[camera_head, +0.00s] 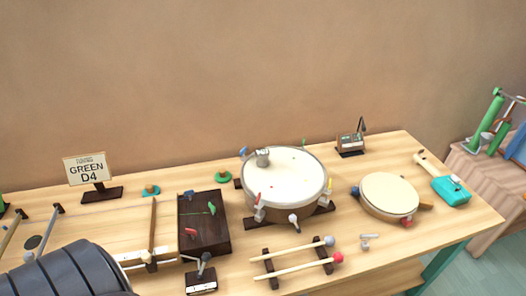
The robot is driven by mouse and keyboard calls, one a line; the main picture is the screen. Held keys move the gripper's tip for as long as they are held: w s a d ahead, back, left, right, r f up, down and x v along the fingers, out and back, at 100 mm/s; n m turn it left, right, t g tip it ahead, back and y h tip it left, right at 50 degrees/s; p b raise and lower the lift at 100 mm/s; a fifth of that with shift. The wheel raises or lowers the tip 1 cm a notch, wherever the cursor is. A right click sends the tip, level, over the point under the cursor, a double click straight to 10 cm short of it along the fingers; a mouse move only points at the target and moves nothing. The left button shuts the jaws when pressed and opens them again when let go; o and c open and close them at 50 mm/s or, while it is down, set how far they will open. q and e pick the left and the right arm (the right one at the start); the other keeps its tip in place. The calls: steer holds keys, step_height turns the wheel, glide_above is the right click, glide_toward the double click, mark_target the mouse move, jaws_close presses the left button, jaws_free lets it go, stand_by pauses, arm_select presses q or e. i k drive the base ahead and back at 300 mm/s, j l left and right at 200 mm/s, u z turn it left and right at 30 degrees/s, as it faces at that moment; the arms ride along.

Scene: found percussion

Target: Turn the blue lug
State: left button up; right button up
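A large drum (285,178) with a cream head and grey rim stands on dark supports mid-table. A small blue piece (243,152), which looks like the blue lug, is at its back left rim. A red lug (258,199) is at the front left, and a green one (303,143) peeks over the back. A small grey cylinder (262,157) sits on the head near the blue piece. A card stand (86,168) reads "GREEN D4". Neither gripper is in view; nothing touches the drum.
A dark box (204,223) with coloured pegs lies left of the drum. A mallet rack (295,261) is in front. A dark ribbed part, probably of my arm, covers the lower left.

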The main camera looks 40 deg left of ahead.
mark_target(242, 152)
steer(key=l+u, duration=0.25)
steer(key=u, duration=0.15)
steer(key=l+u, duration=0.6)
steer(key=u, duration=0.2)
